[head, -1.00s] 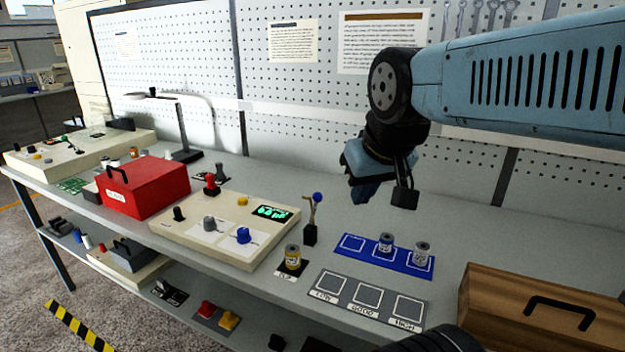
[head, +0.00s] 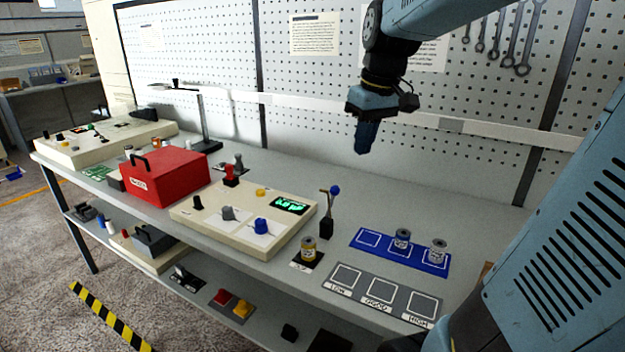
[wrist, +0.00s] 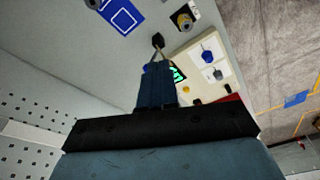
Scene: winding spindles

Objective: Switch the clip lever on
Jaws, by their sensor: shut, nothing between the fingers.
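A small lever with a blue ball on top (head: 335,190) rises from a black block (head: 326,228) on the bench, just right of the cream control panel (head: 245,218). Its black block also shows in the wrist view (wrist: 157,40), just beyond my fingertips. My gripper (head: 366,145) is shut and empty, pointing down above and to the right of the lever, apart from it in the head view. In the wrist view, my shut fingers (wrist: 156,72) hide part of the lever.
A yellow-and-grey spool (head: 308,247) stands on a black labelled pad in front of the lever. A blue tray (head: 372,257) with two spools and a grey three-square mat (head: 377,291) lie to the right. A red box (head: 165,178) is left. Pegboard stands behind.

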